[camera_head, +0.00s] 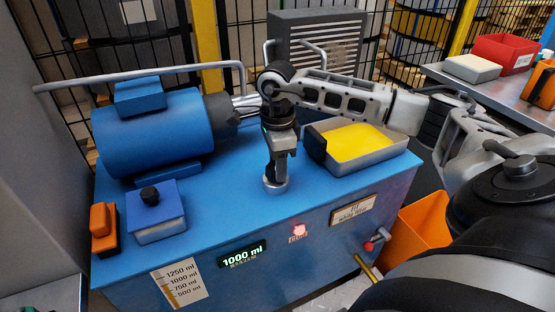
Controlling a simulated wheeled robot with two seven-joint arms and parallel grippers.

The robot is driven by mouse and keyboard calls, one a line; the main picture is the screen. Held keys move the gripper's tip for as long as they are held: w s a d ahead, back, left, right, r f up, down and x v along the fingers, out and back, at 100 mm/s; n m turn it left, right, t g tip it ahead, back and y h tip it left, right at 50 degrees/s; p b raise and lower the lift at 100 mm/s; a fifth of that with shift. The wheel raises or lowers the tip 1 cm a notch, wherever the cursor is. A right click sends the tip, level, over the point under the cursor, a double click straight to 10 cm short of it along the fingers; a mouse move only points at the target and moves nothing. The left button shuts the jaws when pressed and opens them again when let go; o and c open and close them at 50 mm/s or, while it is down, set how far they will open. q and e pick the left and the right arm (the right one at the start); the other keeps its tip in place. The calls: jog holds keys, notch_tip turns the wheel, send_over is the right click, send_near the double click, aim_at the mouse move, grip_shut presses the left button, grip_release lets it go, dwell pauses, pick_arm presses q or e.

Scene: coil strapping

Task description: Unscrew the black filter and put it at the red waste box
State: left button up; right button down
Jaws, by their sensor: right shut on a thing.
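My right gripper (278,165) points straight down over a round silver fitting (275,184) on the blue machine top. It is shut on a dark thing there, taken to be the black filter, which the fingers mostly hide. I cannot tell whether the filter is still threaded into the fitting. The red waste box (505,52) stands on the grey side table at the far right. My left gripper is not in view.
A blue motor (153,132) and a blue box with a black knob (157,215) stand on the left of the machine top. A grey tray with a yellow inside (374,166) sits right of my gripper. An orange bin (420,225) stands right of the machine.

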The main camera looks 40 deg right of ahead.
jog(key=shift+r+p, duration=0.5)
jog(key=shift+r, duration=0.1)
dwell(0.4)
jog(key=shift+r+p, duration=0.8)
jog(key=shift+r, duration=0.25)
jog(key=shift+r+p, duration=1.6)
jog(key=shift+r, duration=0.45)
